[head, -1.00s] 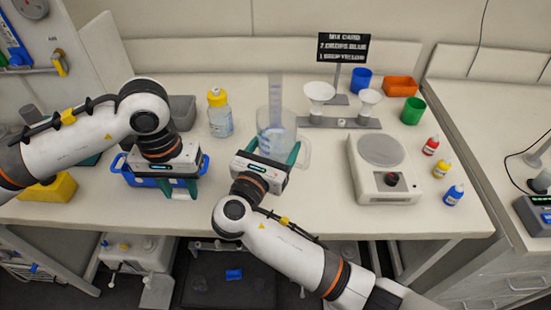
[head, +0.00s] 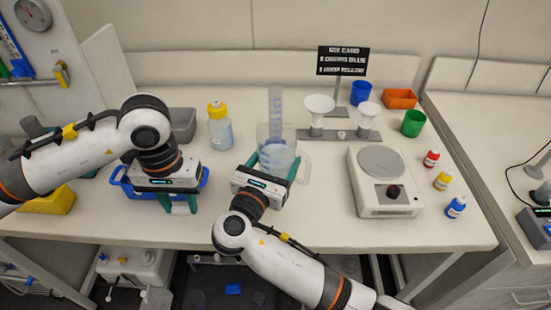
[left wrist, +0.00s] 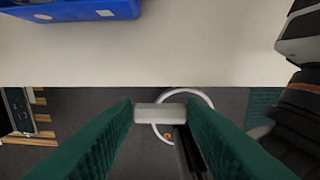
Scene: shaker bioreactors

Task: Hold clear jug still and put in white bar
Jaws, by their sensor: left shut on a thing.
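The clear jug (head: 277,157) stands on the bench in the head view, with its handle to the right and pale bluish liquid showing inside. My right gripper (head: 273,166) has its green fingers on either side of the jug; whether they press on it I cannot tell. My left gripper (head: 178,206) is near the bench's front edge, left of the jug. In the left wrist view, its fingers (left wrist: 160,115) are shut on the short white bar (left wrist: 160,112). The bar is hidden in the head view.
A blue tray (head: 122,183) lies behind my left gripper. A yellow-capped bottle (head: 220,130) and a tall graduated cylinder (head: 275,103) stand behind. A scale (head: 385,195), white funnels (head: 318,106) and dropper bottles (head: 456,207) are to the right. The bench between my grippers is clear.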

